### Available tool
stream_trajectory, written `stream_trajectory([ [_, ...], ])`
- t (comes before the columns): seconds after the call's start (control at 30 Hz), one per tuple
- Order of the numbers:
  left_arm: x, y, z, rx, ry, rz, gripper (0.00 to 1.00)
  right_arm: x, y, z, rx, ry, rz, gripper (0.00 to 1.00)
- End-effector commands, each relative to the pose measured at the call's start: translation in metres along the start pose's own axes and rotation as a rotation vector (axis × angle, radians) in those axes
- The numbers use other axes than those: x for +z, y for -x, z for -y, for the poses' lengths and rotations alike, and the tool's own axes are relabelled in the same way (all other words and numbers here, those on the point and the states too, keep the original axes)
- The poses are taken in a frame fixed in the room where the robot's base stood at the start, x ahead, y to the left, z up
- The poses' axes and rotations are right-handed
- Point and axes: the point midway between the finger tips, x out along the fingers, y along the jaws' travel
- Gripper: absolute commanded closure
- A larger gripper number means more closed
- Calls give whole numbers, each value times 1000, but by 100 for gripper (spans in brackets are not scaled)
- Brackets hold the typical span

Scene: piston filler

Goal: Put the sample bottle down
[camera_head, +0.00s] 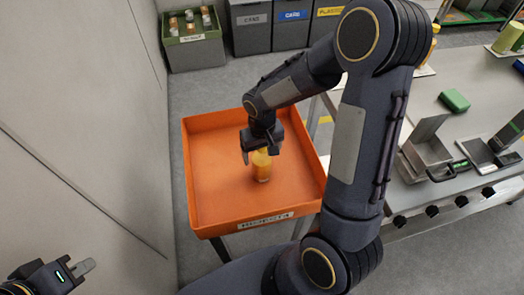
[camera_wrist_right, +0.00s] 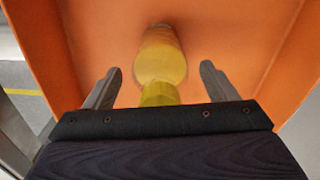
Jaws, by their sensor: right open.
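The sample bottle (camera_head: 262,167) is yellow-orange with a yellow cap and stands upright in the orange reject tray (camera_head: 218,222). In the right wrist view the bottle (camera_wrist_right: 161,57) lies between and beyond the fingertips, with its cap nearest the palm. My right gripper (camera_head: 259,152) is over the bottle's top; its two fingers (camera_wrist_right: 161,80) are spread, with a gap on each side of the bottle. My left gripper (camera_head: 78,272) is low at the left edge, away from the tray; its finger gap does not show clearly.
A metal table (camera_head: 450,135) on the right holds a metal box (camera_head: 425,150), a green block (camera_head: 454,100) and a scale-like device (camera_head: 485,155). Grey bins (camera_head: 250,28) and a green crate (camera_head: 194,50) stand behind. A wall (camera_head: 80,110) runs along the left.

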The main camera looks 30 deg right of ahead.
Motion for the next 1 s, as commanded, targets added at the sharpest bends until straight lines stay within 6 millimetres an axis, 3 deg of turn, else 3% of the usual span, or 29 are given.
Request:
stream_trajectory([
  [0.17, -2, 4, -2, 0, 0, 0, 100, 0, 7, 0, 0, 0, -2, 21],
  [0.27, -2, 4, -2, 0, 0, 0, 100, -1, 22, 0, -1, -1, -5, 21],
  [0.7, -4, 7, -3, 0, 0, 0, 100, -1, 109, 0, -2, 0, -5, 21],
  [1.0, -4, 8, -3, 0, 0, 0, 100, 0, 124, 0, 0, 0, -1, 21],
])
